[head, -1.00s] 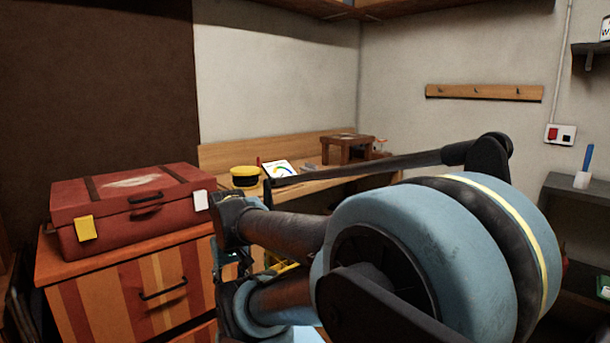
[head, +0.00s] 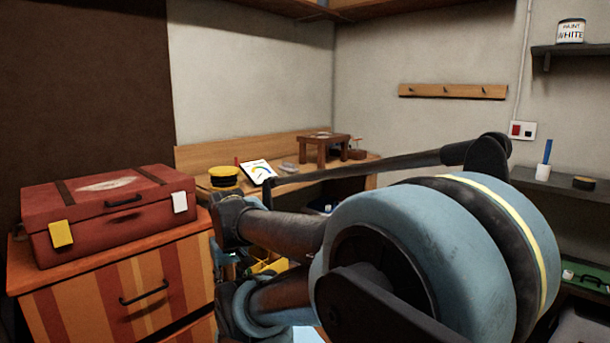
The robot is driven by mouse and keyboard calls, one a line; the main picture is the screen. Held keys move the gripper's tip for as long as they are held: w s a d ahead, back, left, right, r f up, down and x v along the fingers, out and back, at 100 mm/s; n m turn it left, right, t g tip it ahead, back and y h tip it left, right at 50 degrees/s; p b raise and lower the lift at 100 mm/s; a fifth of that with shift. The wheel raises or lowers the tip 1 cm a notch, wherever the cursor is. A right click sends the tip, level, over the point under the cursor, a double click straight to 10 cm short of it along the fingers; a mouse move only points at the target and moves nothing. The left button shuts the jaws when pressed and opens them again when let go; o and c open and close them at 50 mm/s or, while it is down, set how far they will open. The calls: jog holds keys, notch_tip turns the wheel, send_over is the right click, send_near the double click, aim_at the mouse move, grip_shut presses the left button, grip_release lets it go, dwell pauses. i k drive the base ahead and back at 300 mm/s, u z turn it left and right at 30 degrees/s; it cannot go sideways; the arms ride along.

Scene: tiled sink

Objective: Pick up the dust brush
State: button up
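A thing with an upright blue handle and a white lower part (head: 545,162) stands on the dark shelf at the right. It may be the dust brush, but it is too small to be sure. No other thing in view is clearly a dust brush. My arm fills the middle and lower right of the head view and hides part of the workbench and the floor. I cannot make out my gripper's fingers.
A red suitcase (head: 108,212) lies on a striped drawer cabinet (head: 115,295) at left. A wooden workbench (head: 366,166) at the back holds a yellow-and-black round thing (head: 224,178) and a small wooden stool (head: 322,146). A paint can (head: 571,31) stands on the upper right shelf.

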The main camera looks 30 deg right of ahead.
aim_at(287, 169)
jog(key=z, duration=0.55)
jog(key=k, duration=0.75)
jog(key=z, duration=0.95)
jog(key=k, duration=0.55)
jog(key=i, duration=0.9)
jog(key=u, duration=0.6)
jog(key=i, duration=1.5)
jog(key=z, duration=0.25)
